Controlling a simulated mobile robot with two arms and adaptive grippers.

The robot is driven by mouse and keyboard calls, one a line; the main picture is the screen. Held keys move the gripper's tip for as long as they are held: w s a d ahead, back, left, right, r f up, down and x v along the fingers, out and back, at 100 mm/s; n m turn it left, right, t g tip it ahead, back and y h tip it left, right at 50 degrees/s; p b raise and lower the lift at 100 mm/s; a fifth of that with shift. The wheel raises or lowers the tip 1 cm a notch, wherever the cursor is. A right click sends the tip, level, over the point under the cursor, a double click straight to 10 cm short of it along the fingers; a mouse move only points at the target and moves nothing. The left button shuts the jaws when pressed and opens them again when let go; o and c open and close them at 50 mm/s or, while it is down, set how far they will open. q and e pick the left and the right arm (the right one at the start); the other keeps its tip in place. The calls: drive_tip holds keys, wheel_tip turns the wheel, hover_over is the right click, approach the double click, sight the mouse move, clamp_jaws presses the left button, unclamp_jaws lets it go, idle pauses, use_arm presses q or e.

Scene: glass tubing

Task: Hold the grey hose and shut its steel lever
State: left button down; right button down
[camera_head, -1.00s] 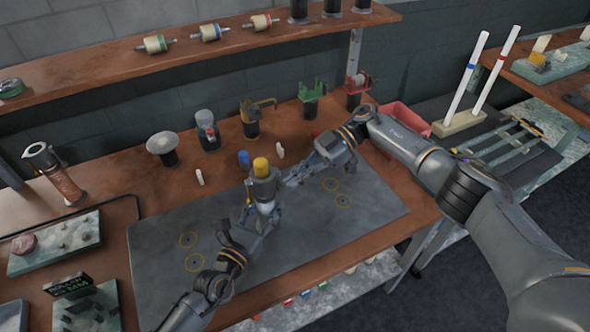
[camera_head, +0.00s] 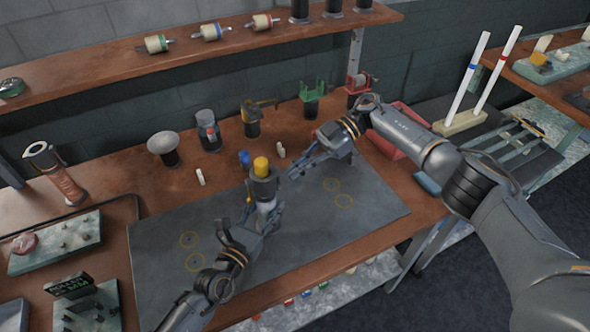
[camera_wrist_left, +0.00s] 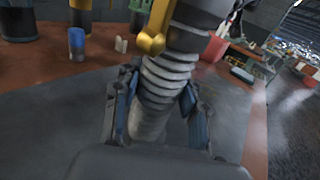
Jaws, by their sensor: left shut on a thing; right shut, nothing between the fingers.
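The grey ribbed hose (camera_wrist_left: 168,80) stands roughly upright between the fingers of my left gripper (camera_wrist_left: 157,105) in the left wrist view. A brass-coloured piece (camera_wrist_left: 151,40) sits at its upper part, below a dark body. In the head view the dark grey body (camera_head: 264,186) with its yellow cap (camera_head: 261,163) rises above my left gripper (camera_head: 264,216), which is shut on the hose. My right gripper (camera_head: 294,172) is shut and empty, just right of the dark body; a small gap seems to separate them. I cannot clearly make out the steel lever.
A blue cap (camera_head: 244,159) and small white pieces (camera_head: 200,177) stand behind on the wooden bench. Several tools line the back, including a grey round-topped stand (camera_head: 162,143). A red bin (camera_head: 399,144) is behind my right arm. The dark mat (camera_head: 330,222) is mostly clear.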

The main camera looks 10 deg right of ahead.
drive_tip(key=v, duration=0.6)
drive_tip(key=shift+d+r, duration=0.2)
drive_tip(key=shift+d, duration=0.15)
drive_tip(key=shift+w, duration=0.15)
use_arm(q)
drive_tip(key=c, duration=0.7)
unclamp_jaws()
